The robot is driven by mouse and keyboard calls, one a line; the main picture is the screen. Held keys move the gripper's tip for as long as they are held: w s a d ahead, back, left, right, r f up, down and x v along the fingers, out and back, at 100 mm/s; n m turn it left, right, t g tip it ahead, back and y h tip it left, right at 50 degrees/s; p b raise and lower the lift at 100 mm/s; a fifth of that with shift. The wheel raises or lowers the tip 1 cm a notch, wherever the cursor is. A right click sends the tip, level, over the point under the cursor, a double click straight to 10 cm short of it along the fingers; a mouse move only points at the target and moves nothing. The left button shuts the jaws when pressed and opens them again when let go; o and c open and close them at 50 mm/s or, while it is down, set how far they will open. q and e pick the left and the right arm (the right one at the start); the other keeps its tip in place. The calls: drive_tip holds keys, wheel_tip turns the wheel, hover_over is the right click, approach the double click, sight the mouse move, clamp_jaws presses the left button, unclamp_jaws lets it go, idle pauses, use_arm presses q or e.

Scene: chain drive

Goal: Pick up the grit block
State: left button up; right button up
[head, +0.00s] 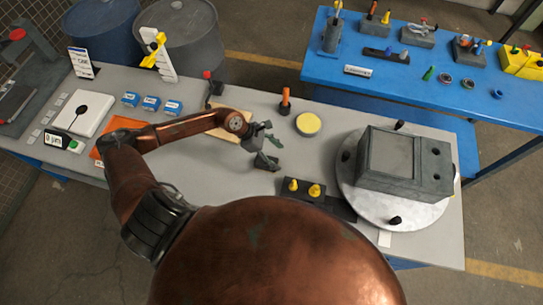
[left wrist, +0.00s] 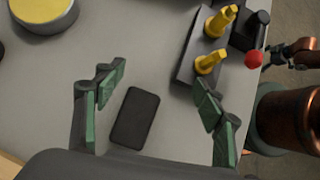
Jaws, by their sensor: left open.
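The grit block is a dark, flat rectangular block (left wrist: 135,118) on the grey bench in the left wrist view. My left gripper (left wrist: 160,82) is open and empty, with its green-padded fingers on either side of the block in that view. The block lies nearer the left finger and seems below the fingertips, touching neither. In the head view my left gripper (head: 268,148) is over the middle of the bench, and I cannot tell the block apart from the dark fingers there. Part of my right arm shows at the right edge of the left wrist view; its gripper's state is unclear.
A dark holder (head: 290,197) with two yellow pegs stands close to the gripper. A yellow-topped disc (head: 308,124) sits farther back. A grey box (head: 405,162) on a round plate fills the bench's right end. A red-knobbed lever (left wrist: 254,59) stands beyond the holder.

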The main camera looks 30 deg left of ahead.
sight(260, 159)
use_arm(q)
drive_tip(key=a+f+y, duration=0.1)
drive_tip(key=a, duration=0.1)
drive_tip(key=a+f+m+g+y, duration=0.1)
drive_tip(key=a, duration=0.4)
drive_tip(key=shift+s+a+f+m+y, duration=0.15)
drive_tip(key=shift+s+f+m+y, duration=0.25)
drive_tip(key=p+x, duration=0.1)
drive_tip(key=x, duration=0.2)
drive_tip(key=p+x, duration=0.1)
drive_tip(key=x, duration=0.2)
drive_tip(key=shift+s, duration=0.2)
drive_tip(key=shift+d+f, duration=0.3)
drive_tip(key=shift+f, duration=0.3)
use_arm(e)
drive_tip(key=shift+w+a+r, duration=0.1)
drive_tip(key=shift+w+r, duration=0.1)
drive_tip(key=shift+r, duration=0.3)
drive_tip(key=shift+w+a+r, duration=0.1)
drive_tip(key=shift+w+r, duration=0.1)
drive_tip(key=shift+r, duration=0.25)
use_arm(q)
drive_tip(key=shift+f+b, duration=0.25)
drive_tip(key=shift+b, duration=0.15)
use_arm(e)
drive_tip(key=shift+f, duration=0.4)
drive_tip(key=shift+d, duration=0.1)
use_arm(q)
drive_tip(key=c, duration=1.4)
